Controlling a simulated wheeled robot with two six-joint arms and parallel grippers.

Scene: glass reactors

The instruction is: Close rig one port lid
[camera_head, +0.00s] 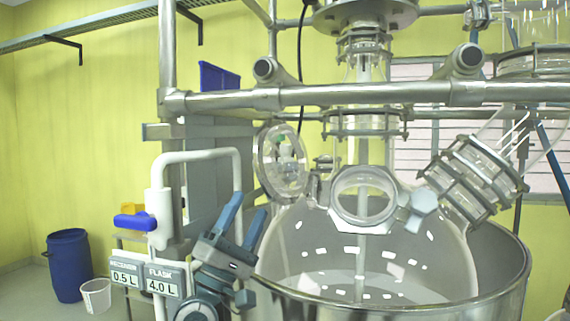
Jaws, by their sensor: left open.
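The glass reactor vessel (440,255) stands inside a wide metal jacket (526,268). Its port (337,207) is a thick metal ring on the vessel's upper front. The port lid (262,165) is a round clear disc with a metal rim. It stands swung up and open, left of the port and apart from it. A pale hexagonal knob (424,200) sits at the port's right side. My left gripper (250,203) is open and empty, with blue fingers pointing up, below and left of the lid. My right gripper is not in view.
Metal rails (330,94) cross above the vessel. Signs (145,280) read 0.5 L and 4.0 L. A blue barrel (68,265) and white bucket (96,296) stand on the floor at left.

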